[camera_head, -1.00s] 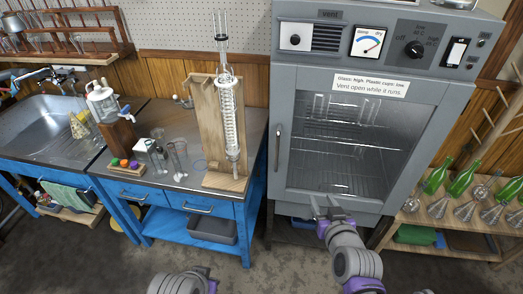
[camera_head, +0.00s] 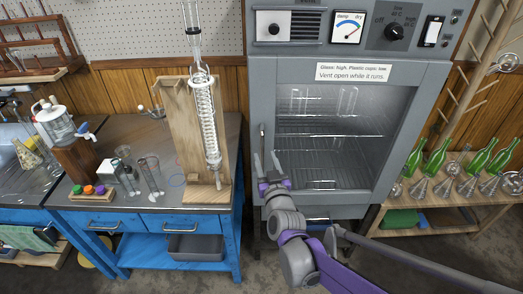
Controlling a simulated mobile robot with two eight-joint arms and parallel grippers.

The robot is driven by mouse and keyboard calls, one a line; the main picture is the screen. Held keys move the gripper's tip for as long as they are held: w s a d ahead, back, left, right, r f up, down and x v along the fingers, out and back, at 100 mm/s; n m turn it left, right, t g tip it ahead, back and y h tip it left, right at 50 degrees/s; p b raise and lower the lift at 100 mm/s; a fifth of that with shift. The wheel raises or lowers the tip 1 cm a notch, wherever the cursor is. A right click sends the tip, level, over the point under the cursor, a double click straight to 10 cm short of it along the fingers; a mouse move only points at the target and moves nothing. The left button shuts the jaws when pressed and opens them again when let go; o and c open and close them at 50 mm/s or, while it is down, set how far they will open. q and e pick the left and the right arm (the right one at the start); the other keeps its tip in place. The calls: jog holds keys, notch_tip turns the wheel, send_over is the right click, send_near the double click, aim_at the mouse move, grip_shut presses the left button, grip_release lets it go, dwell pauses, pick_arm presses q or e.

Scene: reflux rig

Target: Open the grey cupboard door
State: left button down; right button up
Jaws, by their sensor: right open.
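The grey cupboard (camera_head: 420,60) stands right of the bench. Its grey-framed glass door (camera_head: 340,200) looks shut, with wire shelves visible through the pane. The upright metal handle (camera_head: 262,138) is on the door's left side. My right gripper (camera_head: 266,156) is open, its two fingers pointing up at the lower end of the handle. I cannot tell whether the fingers touch the handle or stand just in front of it. My left gripper is not in view.
The blue bench (camera_head: 190,250) at left carries a glass condenser (camera_head: 206,120) on a wooden stand (camera_head: 180,110), close to the handle side. A low wooden shelf (camera_head: 455,228) with green bottles (camera_head: 435,157) stands at right. Open floor lies in front.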

aim_at(263, 151)
jog(key=w, duration=0.2)
jog(key=w+a, duration=0.1)
jog(key=w, duration=0.1)
jog(key=shift+w, duration=0.4)
grip_shut()
dwell(1.1)
